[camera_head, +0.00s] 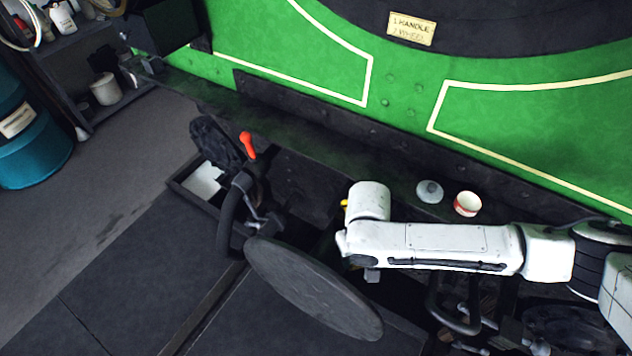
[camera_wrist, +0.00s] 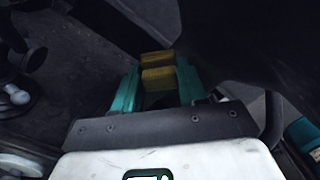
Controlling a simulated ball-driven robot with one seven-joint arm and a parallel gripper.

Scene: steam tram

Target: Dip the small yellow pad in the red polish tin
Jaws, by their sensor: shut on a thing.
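My gripper (camera_wrist: 158,84) shows in the wrist view with its two teal fingers on either side of the small yellow pad (camera_wrist: 158,60). It is shut on the pad, which shows as two yellow faces. In the head view my white arm hides the fingers; a sliver of yellow (camera_head: 344,204) shows at the left of the wrist. The red polish tin (camera_head: 467,203), red-sided with a pale inside, stands open on the dark ledge, right of my wrist and apart from it. A round grey lid (camera_head: 429,191) lies just left of the tin.
A red-tipped lever (camera_head: 248,146) and a large dark disc (camera_head: 312,288) stand left of and below my wrist. A dark tray (camera_head: 181,185) holds something white. The green tram side (camera_head: 400,90) rises behind the ledge. A teal drum (camera_head: 35,150) and shelves are far left.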

